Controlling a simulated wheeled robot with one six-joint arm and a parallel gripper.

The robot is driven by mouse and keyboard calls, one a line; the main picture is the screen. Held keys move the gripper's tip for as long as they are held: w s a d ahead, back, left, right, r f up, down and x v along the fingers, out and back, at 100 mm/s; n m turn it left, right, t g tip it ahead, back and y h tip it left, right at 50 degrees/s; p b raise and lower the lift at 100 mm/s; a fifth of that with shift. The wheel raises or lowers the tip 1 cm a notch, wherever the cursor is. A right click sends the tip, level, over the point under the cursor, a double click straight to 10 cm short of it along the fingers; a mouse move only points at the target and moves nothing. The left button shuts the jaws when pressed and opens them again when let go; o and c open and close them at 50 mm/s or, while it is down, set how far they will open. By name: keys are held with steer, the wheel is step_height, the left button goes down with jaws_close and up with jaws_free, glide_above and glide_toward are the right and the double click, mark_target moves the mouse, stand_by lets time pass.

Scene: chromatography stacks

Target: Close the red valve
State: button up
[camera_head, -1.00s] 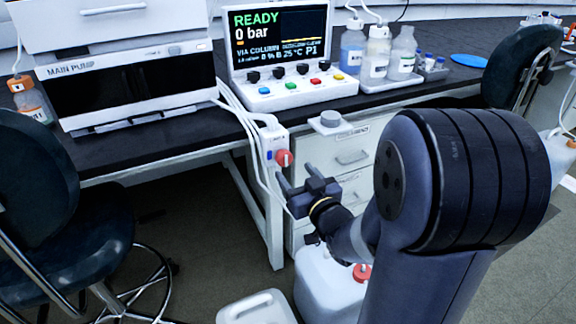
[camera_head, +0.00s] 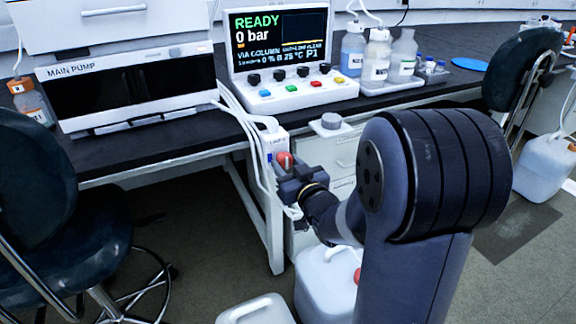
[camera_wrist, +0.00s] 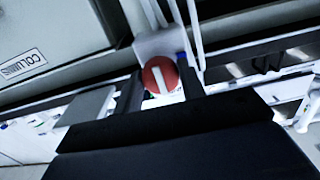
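The red valve (camera_head: 284,160) is a round red knob on a white box (camera_head: 273,141) fixed to the bench's front edge. In the wrist view the red knob (camera_wrist: 160,75) shows a white bar across its face, close to upright and slightly tilted. My gripper (camera_head: 284,170) is at the valve, its fingers pointing towards it. In the wrist view my gripper's two dark fingers (camera_wrist: 158,92) stand apart, one on each side of the knob. I cannot tell whether they touch it. The gripper body hides the knob's lower part in the head view.
White tubes (camera_head: 240,108) run down beside the valve box. A grey round knob on a small plate (camera_head: 331,122) juts out to its right. Drawers (camera_head: 345,160) stand below the bench, with white canisters (camera_head: 328,280) on the floor. A dark chair (camera_head: 35,200) is at left.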

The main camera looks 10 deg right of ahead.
steer(key=c, duration=0.4)
steer(key=shift+c, duration=0.2)
steer(key=shift+m, duration=0.3)
steer(key=m, duration=0.3)
steer(key=shift+m, duration=0.3)
steer(key=m+p, duration=0.1)
steer(key=m, duration=0.2)
steer(key=shift+m, duration=0.3)
steer(key=m+p, duration=0.1)
steer(key=m, duration=0.4)
steer(key=shift+a+r, duration=0.1)
steer(key=shift+m+p, duration=0.6)
steer(key=shift+m, duration=1.9)
